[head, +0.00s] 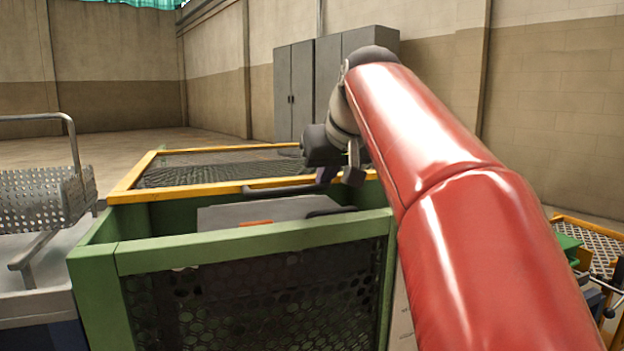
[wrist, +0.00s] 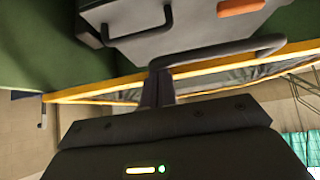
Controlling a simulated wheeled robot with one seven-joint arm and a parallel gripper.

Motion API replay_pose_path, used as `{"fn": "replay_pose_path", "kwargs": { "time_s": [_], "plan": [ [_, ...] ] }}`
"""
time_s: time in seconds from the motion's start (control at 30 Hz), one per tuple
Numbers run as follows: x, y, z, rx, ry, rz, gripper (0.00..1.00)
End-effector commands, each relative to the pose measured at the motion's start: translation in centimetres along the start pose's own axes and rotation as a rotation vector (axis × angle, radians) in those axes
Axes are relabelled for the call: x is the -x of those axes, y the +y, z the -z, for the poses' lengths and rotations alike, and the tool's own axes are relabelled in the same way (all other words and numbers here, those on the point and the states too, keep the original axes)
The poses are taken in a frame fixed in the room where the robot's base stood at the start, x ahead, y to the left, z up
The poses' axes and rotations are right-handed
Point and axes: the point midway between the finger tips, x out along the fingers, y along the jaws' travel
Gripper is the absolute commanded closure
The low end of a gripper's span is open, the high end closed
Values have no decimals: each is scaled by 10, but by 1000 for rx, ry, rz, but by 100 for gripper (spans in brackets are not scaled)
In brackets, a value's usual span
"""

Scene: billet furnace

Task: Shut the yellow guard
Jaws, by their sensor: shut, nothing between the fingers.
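The yellow guard (head: 124,190) is a yellow frame with dark mesh, lying about level over the back of a green enclosure (head: 250,249). The front part of the enclosure is uncovered. A dark handle bar (head: 283,190) runs along the guard's near edge. In the wrist view the guard's yellow edge (wrist: 215,71) crosses the picture, with the handle (wrist: 225,50) along it. My gripper (head: 338,178) is shut and empty at the handle's right end in the head view. Its fingers (wrist: 158,88) overlap one end of the handle in the wrist view; I cannot tell whether they touch.
A grey box (head: 225,215) with a dark handle and orange mark sits inside the enclosure. A perforated metal tray (head: 40,195) stands at the left. Grey cabinets (head: 305,85) stand behind. Another yellow mesh frame (head: 592,240) is at the right. Open floor lies behind at left.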

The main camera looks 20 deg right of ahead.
Motion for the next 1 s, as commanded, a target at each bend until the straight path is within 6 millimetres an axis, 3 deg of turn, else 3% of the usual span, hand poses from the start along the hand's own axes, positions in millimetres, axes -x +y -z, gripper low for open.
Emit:
{"fn": "replay_pose_path", "kwargs": {
  "time_s": [0.03, 0.2, 0.5, 0.7, 1.0],
  "plan": [
    [10, 0, -18, 0, 0, -1, 100],
    [48, -1, -56, 1, -1, 1, 100],
    [96, 0, -106, 1, -4, 2, 100],
    [112, 0, -122, 1, -5, 2, 100],
    [116, 0, -127, 0, -9, 1, 100]
  ]
}}
